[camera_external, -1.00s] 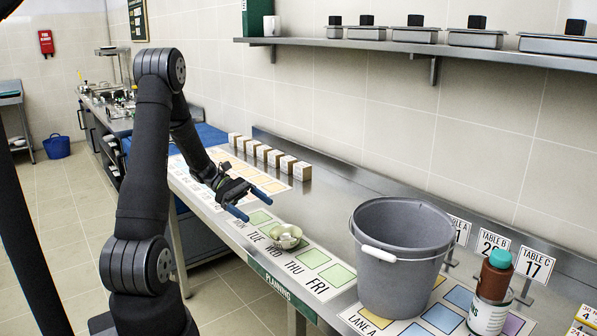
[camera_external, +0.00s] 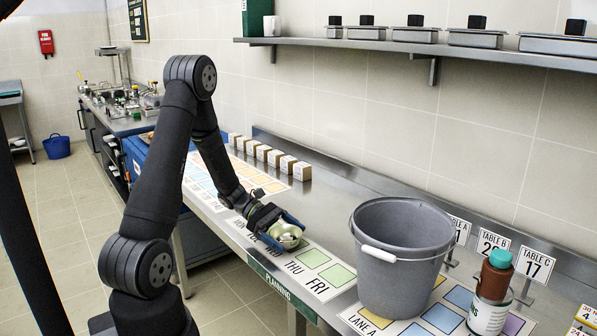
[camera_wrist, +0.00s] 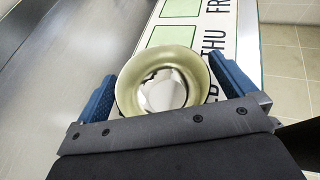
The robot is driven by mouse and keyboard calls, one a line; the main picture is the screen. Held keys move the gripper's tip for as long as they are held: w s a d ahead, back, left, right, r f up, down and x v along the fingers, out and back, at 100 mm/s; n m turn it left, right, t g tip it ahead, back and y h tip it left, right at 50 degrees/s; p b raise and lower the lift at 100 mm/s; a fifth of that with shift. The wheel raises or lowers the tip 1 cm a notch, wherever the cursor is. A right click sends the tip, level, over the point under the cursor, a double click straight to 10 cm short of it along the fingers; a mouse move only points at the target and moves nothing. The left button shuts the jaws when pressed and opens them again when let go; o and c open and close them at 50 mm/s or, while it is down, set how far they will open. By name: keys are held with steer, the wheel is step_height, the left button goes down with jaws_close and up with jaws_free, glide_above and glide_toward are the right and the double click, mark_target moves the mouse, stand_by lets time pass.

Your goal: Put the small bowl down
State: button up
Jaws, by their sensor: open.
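The small bowl (camera_external: 286,237) is pale green and sits upright on the day-marked strip (camera_external: 327,270) of the steel counter, near the WED and THU labels. In the wrist view the bowl (camera_wrist: 163,82) lies between the two blue fingers, with pale pieces or bright reflections inside it. My gripper (camera_external: 284,229) is open, with one finger on each side of the bowl. In the wrist view my gripper (camera_wrist: 164,86) has its left finger close to the rim and its right finger very near it. I cannot tell whether either finger touches.
A large grey bucket (camera_external: 403,258) stands to the right of the bowl. A brown bottle with a teal cap (camera_external: 494,278) and table signs (camera_external: 492,245) are further right. Several small boxes (camera_external: 270,157) line the back. The steel behind the bowl is clear.

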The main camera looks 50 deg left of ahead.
steer(key=c, duration=0.9)
steer(key=shift+r, duration=0.8)
step_height(320, 180, up, 3)
steer(key=shift+f, duration=0.15)
steer(key=s+d+r, duration=0.1)
steer(key=d+r, duration=0.1)
steer(key=d, duration=0.1)
steer(key=s+d+r, duration=0.2)
steer(key=d, duration=0.2)
steer(key=s+d+r, duration=0.1)
steer(key=d+r, duration=0.1)
steer(key=d, duration=0.1)
steer(key=shift+s+d+r, duration=0.3)
steer(key=shift+d+r, duration=0.1)
